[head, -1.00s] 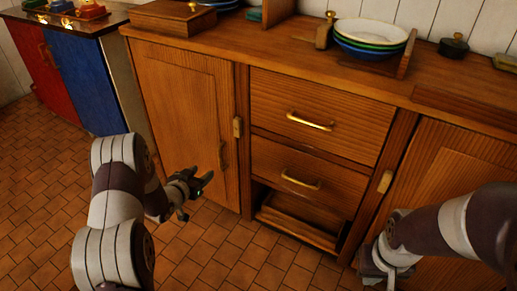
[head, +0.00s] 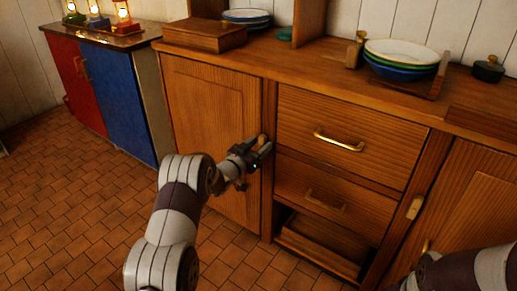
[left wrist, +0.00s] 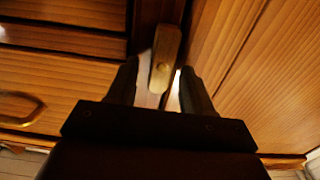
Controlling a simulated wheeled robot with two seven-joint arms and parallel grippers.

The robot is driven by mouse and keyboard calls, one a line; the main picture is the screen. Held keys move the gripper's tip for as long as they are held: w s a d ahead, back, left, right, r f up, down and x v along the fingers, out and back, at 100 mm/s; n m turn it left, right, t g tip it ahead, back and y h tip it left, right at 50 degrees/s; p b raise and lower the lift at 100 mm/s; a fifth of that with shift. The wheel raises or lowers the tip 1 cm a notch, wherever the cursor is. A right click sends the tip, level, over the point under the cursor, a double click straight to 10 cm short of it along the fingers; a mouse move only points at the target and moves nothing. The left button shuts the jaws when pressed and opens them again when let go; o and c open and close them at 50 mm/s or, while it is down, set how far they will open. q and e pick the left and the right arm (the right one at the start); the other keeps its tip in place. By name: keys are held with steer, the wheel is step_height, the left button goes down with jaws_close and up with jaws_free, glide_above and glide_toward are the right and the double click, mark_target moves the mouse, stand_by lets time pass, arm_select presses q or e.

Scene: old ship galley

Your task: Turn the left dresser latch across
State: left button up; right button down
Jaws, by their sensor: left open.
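The left dresser latch (head: 262,139) is a small wooden turn-piece on the post between the left door (head: 212,125) and the drawers. It shows in the left wrist view (left wrist: 165,58) as a pale block with a round pivot, lying lengthwise along the post. My left gripper (head: 258,153) is open at the latch and hides part of it in the head view. In the left wrist view its two fingers stand on either side of the latch's near end. I cannot tell whether they touch it. My right gripper is out of view.
A second latch (head: 415,207) sits on the post right of the drawers. The upper drawer (head: 340,115) has a brass handle beside my left gripper. The dresser top (head: 310,65) bears a box and stacked plates. Tiled floor (head: 70,210) is clear at left.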

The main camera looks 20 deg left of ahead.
arm_select(q)
jaws_close()
